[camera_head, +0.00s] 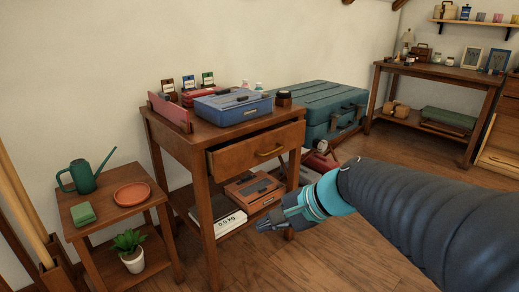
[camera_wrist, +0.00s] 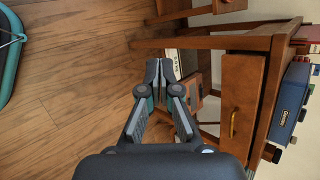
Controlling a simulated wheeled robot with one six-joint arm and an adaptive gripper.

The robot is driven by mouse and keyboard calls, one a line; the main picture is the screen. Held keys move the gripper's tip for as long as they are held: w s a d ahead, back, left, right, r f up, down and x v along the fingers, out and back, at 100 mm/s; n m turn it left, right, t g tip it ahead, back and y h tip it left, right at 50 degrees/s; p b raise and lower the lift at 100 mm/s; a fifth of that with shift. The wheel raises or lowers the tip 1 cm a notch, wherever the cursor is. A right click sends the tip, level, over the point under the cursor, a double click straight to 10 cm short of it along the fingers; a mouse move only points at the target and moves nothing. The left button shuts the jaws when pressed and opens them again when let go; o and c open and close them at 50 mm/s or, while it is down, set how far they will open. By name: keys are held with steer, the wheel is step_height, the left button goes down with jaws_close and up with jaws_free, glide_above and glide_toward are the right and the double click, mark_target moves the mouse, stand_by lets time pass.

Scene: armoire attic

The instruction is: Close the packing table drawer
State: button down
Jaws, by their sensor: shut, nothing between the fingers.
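The packing table (camera_head: 205,200) is a brown wooden table in the middle of the head view. Its drawer (camera_head: 256,147) is partly pulled out, with a gap at its top and a brass handle (camera_head: 271,152) on the front. The drawer front (camera_wrist: 240,95) also shows at the right in the wrist view, with its handle (camera_wrist: 232,124). My gripper (camera_head: 262,226) is shut and empty. It is below and in front of the drawer, apart from it. In the wrist view the fingertips (camera_wrist: 160,70) meet, left of the drawer front.
A blue case (camera_head: 232,106) and small boxes stand on the tabletop. A lower shelf holds a scale (camera_head: 229,222) and an orange-brown box (camera_head: 254,191). A low stand with a watering can (camera_head: 86,173) is at left; a teal trunk (camera_head: 318,110) is behind. Floor in front is clear.

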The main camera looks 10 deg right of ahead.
steer(key=w+d+m+t+y+b, duration=0.25)
steer(key=w+m, duration=0.55)
steer(key=w, duration=0.4)
steer(key=m+t, duration=0.7)
steer(key=m, duration=0.3)
glide_toward(257, 141)
steer(key=x, duration=0.7)
steer(key=shift+w+b, duration=0.1)
steer(key=shift+b, duration=0.2)
steer(key=shift+w+a, duration=0.1)
